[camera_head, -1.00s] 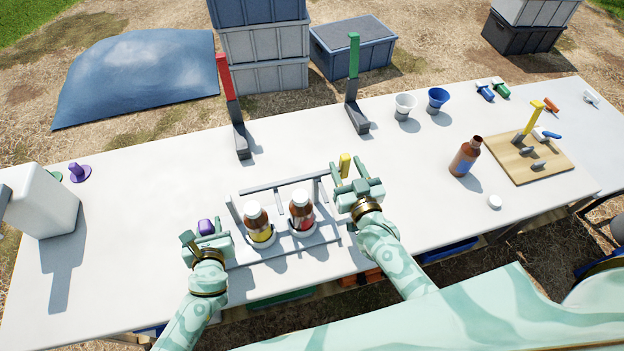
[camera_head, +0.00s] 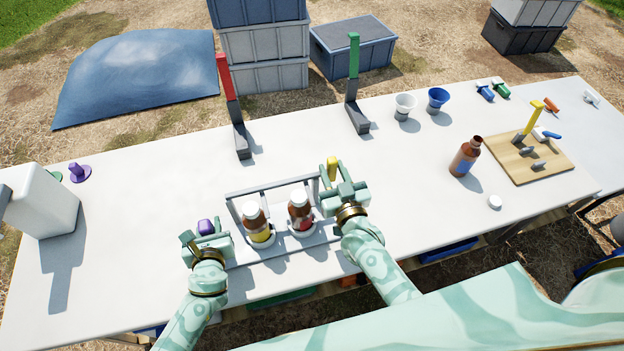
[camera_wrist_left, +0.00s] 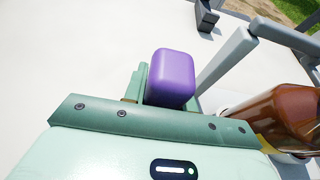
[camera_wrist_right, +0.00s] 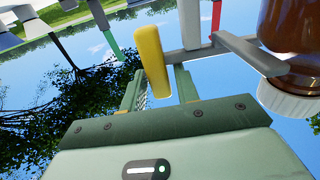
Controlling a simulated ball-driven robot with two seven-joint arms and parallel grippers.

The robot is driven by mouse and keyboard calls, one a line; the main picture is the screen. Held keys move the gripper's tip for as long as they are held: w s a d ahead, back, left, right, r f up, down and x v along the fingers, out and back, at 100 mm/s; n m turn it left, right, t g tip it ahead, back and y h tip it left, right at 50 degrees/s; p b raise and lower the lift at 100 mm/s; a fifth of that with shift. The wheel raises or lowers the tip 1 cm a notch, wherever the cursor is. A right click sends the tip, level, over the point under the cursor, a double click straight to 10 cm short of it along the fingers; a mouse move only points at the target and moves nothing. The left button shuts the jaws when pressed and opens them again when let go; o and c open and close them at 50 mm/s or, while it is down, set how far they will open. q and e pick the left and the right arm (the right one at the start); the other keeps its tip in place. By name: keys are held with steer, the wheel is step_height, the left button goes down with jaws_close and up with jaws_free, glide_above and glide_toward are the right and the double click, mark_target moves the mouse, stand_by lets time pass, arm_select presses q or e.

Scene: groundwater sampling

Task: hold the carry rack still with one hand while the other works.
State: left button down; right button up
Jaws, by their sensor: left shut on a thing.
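The grey carry rack (camera_head: 285,268) stands near the table's front edge. It holds two brown bottles with white caps, one with a yellow label (camera_head: 256,224) and one with a red label (camera_head: 300,212). My left gripper (camera_head: 207,243) is shut on a purple grip (camera_head: 205,227) at the rack's left end; the purple grip fills the jaws in the left wrist view (camera_wrist_left: 171,78). My right gripper (camera_head: 338,184) is at the rack's right end. Its fingers are apart, with a yellow grip (camera_wrist_right: 152,62) in front of and between them. Contact there is hard to tell.
A red-topped stand (camera_head: 228,95) and a green-topped stand (camera_head: 354,90) rise behind the rack. To the right are two cups (camera_head: 438,98), an open brown bottle (camera_head: 465,157), a white cap (camera_head: 495,201) and a wooden board (camera_head: 540,165). A white container (camera_head: 45,203) is at left.

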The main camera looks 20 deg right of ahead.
steer(key=shift+o, duration=1)
steer(key=s, duration=1.2)
steer(key=shift+d, duration=0.1)
arm_select(q)
steer(key=c, duration=1.1)
jaws_free()
steer(key=shift+d, duration=0.1)
steer(key=shift+o, duration=0.2)
steer(key=shift+s, duration=0.1)
